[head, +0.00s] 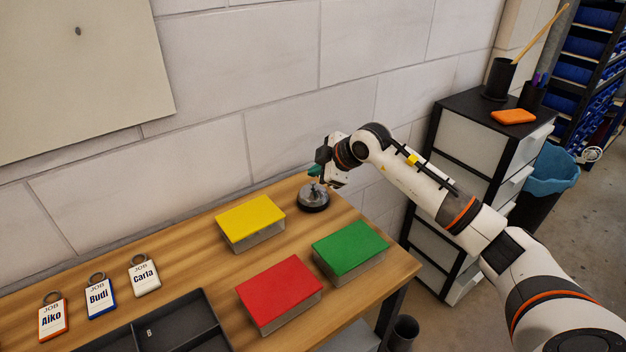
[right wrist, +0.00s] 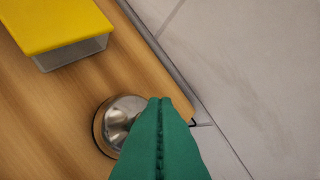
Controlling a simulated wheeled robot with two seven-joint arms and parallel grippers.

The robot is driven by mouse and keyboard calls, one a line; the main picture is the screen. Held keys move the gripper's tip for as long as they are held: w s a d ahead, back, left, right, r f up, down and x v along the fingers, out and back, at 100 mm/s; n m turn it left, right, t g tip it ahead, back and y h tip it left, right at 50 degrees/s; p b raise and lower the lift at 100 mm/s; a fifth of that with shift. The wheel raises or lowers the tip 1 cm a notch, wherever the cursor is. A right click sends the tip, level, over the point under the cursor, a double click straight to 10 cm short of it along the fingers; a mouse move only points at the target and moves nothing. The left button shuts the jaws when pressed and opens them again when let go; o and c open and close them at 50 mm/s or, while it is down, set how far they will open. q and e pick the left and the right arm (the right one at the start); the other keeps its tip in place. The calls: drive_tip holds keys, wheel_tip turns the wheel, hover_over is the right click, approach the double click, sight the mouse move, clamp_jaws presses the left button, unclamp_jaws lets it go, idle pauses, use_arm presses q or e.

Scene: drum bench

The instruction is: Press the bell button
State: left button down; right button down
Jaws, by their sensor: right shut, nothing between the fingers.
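The bell (head: 313,197) is a silver dome on a dark base, at the back right of the wooden bench. In the right wrist view the bell (right wrist: 118,118) is partly covered by my green fingers, so its button is hidden there. My right gripper (head: 315,171) has its green fingertips directly over the top of the bell. In the right wrist view the fingers (right wrist: 160,125) are together and hold nothing. I cannot tell whether the tips touch the button. My left gripper is not in view.
Job tags (head: 99,297) and a dark tray (head: 165,331) are at the left. The wall (head: 300,130) is close behind the bell.

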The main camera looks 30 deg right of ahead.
wheel_tip(320, 180, up, 6)
drive_tip(key=p, duration=0.4)
idle(0.3)
drive_tip(key=shift+f, duration=0.1)
idle(0.7)
